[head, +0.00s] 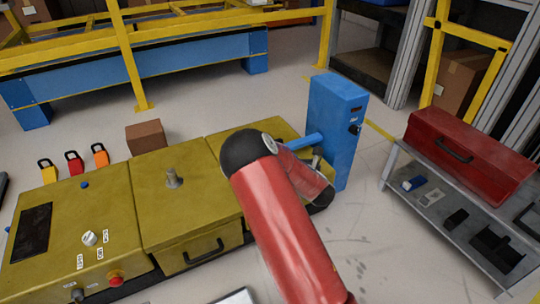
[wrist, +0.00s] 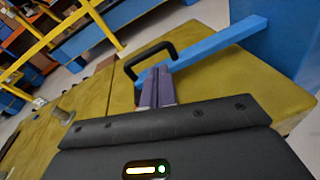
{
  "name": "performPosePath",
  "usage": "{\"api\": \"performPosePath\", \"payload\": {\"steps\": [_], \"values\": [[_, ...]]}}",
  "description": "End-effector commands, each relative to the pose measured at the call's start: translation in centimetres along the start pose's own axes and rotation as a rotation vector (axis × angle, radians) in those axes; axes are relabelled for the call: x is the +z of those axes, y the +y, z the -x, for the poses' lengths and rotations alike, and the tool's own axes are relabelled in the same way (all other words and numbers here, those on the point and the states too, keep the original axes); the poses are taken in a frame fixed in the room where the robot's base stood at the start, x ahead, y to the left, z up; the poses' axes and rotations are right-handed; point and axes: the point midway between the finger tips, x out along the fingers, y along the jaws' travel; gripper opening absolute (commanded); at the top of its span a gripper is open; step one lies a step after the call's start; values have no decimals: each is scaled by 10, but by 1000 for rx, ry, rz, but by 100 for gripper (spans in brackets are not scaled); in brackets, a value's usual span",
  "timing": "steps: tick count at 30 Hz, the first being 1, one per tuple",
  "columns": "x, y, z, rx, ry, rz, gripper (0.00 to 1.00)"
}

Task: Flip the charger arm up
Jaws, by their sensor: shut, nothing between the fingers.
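The charger arm (head: 306,142) is a blue bar reaching from the side of the blue charger box (head: 338,115) over the yellow panel. In the head view my red arm hides part of it. In the wrist view the charger arm (wrist: 215,42) slants from upper right down to the left, low over the yellow panel top (wrist: 215,82). My gripper (wrist: 157,74) has its two fingers together with nothing between them. The fingertips appear at the bar's lower left part; whether they touch it I cannot tell. A black handle (wrist: 150,50) stands beside the bar's left part.
The yellow dashboard module (head: 165,205) carries a knob, a red button and a metal post (head: 173,178). A brown box (head: 146,136) is behind it. A red toolbox (head: 468,152) sits on a grey bench at the right.

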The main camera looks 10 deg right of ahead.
Motion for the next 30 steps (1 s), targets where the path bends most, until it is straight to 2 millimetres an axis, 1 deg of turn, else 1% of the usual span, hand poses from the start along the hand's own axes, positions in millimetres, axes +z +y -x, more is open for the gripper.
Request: {"api": "performPosePath", "payload": {"steps": [1,3,6,10,20,23,26,30], "values": [[-13,3,-2,35,5,69,0],[-22,8,-4,78,4,144,0],[-29,12,-4,115,0,210,0],[-32,14,-5,133,-3,240,0],[-32,15,-7,133,-4,238,0],[-32,16,-15,134,-5,238,0],[-32,18,-30,135,-6,239,0],[-33,22,-57,134,-6,237,0]]}}
